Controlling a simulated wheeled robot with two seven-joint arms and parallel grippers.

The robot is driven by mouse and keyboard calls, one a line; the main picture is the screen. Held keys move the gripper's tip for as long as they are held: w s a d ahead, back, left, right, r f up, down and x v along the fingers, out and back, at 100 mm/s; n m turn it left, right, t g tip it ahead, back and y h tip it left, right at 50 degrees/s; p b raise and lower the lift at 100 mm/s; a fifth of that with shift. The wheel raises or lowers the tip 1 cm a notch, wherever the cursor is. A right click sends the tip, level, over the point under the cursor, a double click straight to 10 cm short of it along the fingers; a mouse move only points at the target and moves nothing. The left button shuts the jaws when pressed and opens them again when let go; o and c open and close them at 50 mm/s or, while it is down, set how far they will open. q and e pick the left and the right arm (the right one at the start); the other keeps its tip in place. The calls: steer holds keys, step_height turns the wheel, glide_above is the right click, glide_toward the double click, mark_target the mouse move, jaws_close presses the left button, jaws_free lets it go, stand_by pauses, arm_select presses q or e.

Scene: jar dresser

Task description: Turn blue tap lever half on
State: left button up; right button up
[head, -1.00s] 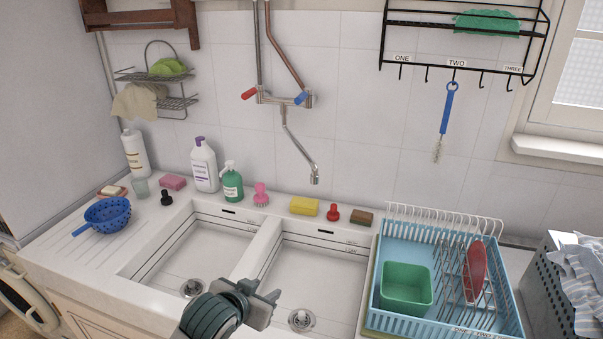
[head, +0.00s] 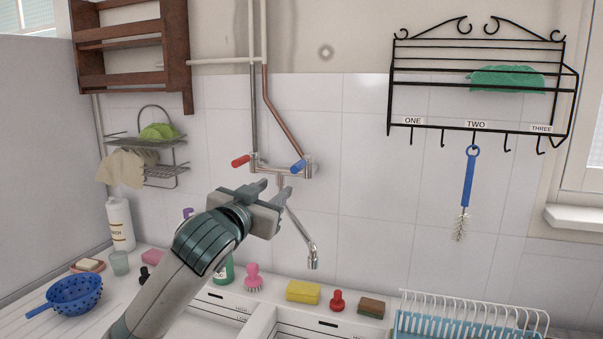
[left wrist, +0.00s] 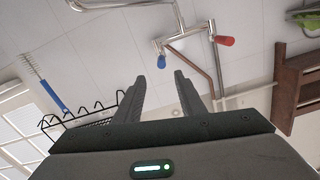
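The blue tap lever (head: 298,166) is on the right end of the wall-mounted mixer tap (head: 278,172), with the red lever (head: 240,161) on the left end. In the left wrist view the blue lever (left wrist: 161,61) shows just beyond the fingertips, and the red lever (left wrist: 225,40) lies to its right. My left gripper (head: 272,187) is raised in front of the tap, just below and left of the blue lever in the head view. Its fingers (left wrist: 160,78) are apart with nothing between them, not touching the lever. My right gripper is not in view.
The spout (head: 306,245) hangs below the tap over the sink. A black wall rack (head: 475,128) with hooks and a hanging blue brush (head: 468,185) is to the right. Soap bottles, a yellow sponge (head: 302,292) and a blue colander (head: 75,295) line the counter.

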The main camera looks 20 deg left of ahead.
arm_select(q)
steer(key=p, duration=0.6)
glide_toward(298, 163)
steer(key=w, duration=0.6)
steer(key=w+f, duration=0.1)
steer(key=w, duration=0.2)
steer(key=shift+d, duration=0.1)
steer(key=shift+w+p, duration=0.3)
steer(key=shift+w, duration=0.3)
steer(key=shift+f, duration=0.1)
steer(key=shift+c, duration=0.9)
jaws_close()
